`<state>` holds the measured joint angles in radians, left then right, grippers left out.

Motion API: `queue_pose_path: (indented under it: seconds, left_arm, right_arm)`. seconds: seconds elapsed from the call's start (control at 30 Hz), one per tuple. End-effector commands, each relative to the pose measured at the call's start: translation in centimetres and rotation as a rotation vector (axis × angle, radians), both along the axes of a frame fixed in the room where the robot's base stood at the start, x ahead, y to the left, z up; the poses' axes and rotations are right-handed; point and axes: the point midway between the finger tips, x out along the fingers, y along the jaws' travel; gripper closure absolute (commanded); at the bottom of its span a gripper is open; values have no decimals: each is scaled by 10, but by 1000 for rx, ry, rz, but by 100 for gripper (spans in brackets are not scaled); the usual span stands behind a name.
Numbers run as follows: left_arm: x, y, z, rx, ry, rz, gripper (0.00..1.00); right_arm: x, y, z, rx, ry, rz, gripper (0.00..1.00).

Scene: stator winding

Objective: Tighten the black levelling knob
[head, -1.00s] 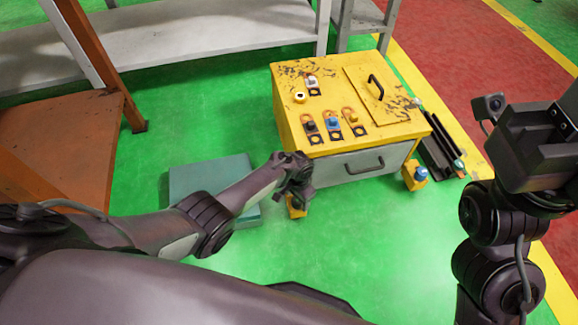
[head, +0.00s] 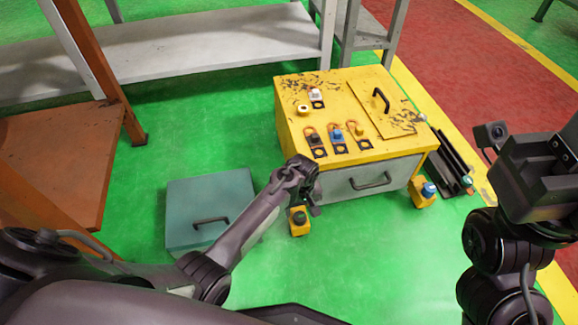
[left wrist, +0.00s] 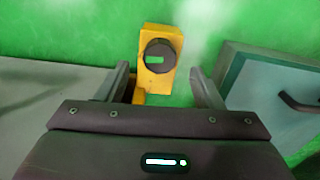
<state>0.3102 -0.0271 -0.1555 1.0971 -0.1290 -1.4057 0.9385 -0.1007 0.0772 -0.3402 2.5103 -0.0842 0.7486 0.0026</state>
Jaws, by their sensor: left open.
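The black levelling knob (head: 299,217) sits on a yellow foot (head: 299,228) at the near left corner of the yellow cabinet (head: 330,105). My left gripper (head: 312,198) is just above it, pointing down. In the left wrist view, the round knob (left wrist: 160,56) lies on top of the yellow foot (left wrist: 161,33), with a green bar across its middle. The open fingers of my left gripper (left wrist: 158,80) stand either side of the foot, and the knob lies ahead of the tips, apart from them. My right gripper (head: 545,165) is at the right edge; its fingers are unclear.
A blue knob (head: 429,189) on another yellow foot is at the cabinet's right corner. Coloured buttons and a handle sit on the cabinet top. A teal case (head: 212,190) lies on the green floor to the left. Black rails (head: 452,165) lie right of the cabinet. Floor in front is clear.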

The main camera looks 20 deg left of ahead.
Motion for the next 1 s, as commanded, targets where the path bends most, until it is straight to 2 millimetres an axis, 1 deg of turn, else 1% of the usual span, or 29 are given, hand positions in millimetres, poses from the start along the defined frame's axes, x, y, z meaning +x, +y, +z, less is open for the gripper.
queue_pose_path:
  seconds: [0.03,0.4,0.43,0.47,0.5,0.67,0.87,1.0]
  left_arm:
    - [0,0,15,-1,1,-1,39]
    - [0,-1,88,-2,-1,-2,39]
    - [-1,0,91,-1,-1,-5,39]
    - [-8,2,84,-1,-6,-25,39]
    - [-14,5,85,-1,-17,-49,39]
    - [-33,12,95,1,-64,-141,39]
    - [-58,20,114,10,-130,-261,39]
    - [-73,24,132,21,-193,-348,39]
  right_arm:
    - [0,0,12,0,0,0,64]
    - [0,0,54,0,0,0,64]
    - [0,0,55,0,1,0,64]
    - [0,0,49,0,1,0,64]
    - [0,0,49,0,1,0,64]
    - [0,0,49,0,1,0,64]
    - [0,0,49,0,1,0,64]
    - [0,0,51,0,1,0,64]
